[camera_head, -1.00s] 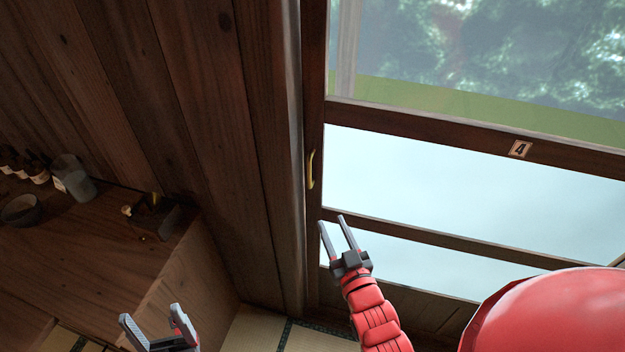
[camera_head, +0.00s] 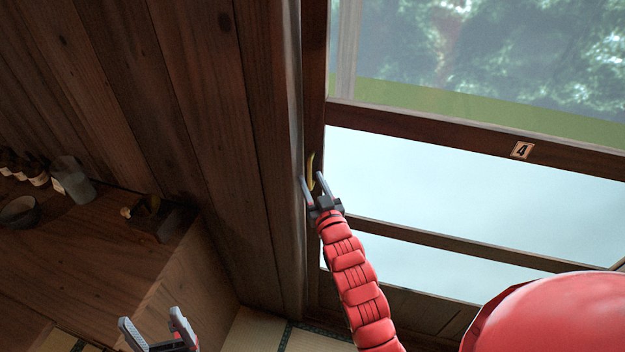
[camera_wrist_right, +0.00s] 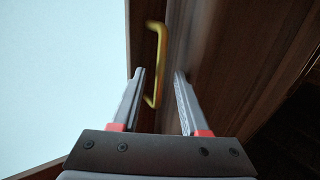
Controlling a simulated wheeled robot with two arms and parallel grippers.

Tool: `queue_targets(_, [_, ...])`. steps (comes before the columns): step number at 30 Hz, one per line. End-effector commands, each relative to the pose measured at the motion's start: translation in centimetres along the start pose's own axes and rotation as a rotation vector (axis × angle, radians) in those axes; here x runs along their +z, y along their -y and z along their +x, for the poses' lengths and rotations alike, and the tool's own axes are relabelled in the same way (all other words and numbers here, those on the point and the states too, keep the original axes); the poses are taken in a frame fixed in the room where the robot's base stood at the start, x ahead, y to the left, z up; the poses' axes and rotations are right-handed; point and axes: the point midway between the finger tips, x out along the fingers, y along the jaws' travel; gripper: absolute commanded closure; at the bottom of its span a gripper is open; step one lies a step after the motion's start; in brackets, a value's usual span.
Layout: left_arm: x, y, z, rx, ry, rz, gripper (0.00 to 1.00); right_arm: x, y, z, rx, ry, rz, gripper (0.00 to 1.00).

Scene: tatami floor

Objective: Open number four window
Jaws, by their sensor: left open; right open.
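The number four window has a dark wooden frame (camera_head: 450,133) with a "4" label (camera_head: 522,150) on its middle rail. Its yellow handle (camera_head: 310,172) is on the left upright of the frame. My right gripper (camera_head: 314,182) is open at the handle's lower part, with the fingers on either side of it in the head view. In the right wrist view the handle (camera_wrist_right: 158,60) stands upright, its lower end seen between the fingertips (camera_wrist_right: 160,72). Contact cannot be told. My left gripper (camera_head: 150,325) is open and empty, low at the left, away from the window.
A wooden plank wall (camera_head: 200,120) meets the window frame at the left. A wooden cabinet (camera_head: 130,255) bears bottles (camera_head: 38,172), a grey container (camera_head: 72,180), a bowl (camera_head: 18,212) and a dark box (camera_head: 160,215). Tatami floor (camera_head: 255,330) shows below.

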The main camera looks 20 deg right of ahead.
Motion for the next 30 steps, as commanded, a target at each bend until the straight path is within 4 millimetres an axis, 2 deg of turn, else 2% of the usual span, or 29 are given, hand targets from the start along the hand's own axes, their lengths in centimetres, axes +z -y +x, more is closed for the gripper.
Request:
queue_targets(8, [0.00,0.00,0.01,0.000,0.000,0.000,0.22,0.05,-0.01,0.09,0.000,0.000,0.000,0.57])
queue_targets(15, [0.00,0.00,0.00,0.000,0.000,0.000,0.22,0.05,-0.01,0.07,0.000,0.000,0.000,1.00])
queue_targets(30, [0.00,0.00,0.00,0.000,0.000,0.000,0.22,0.05,-0.02,0.06,0.000,0.000,0.000,1.00])
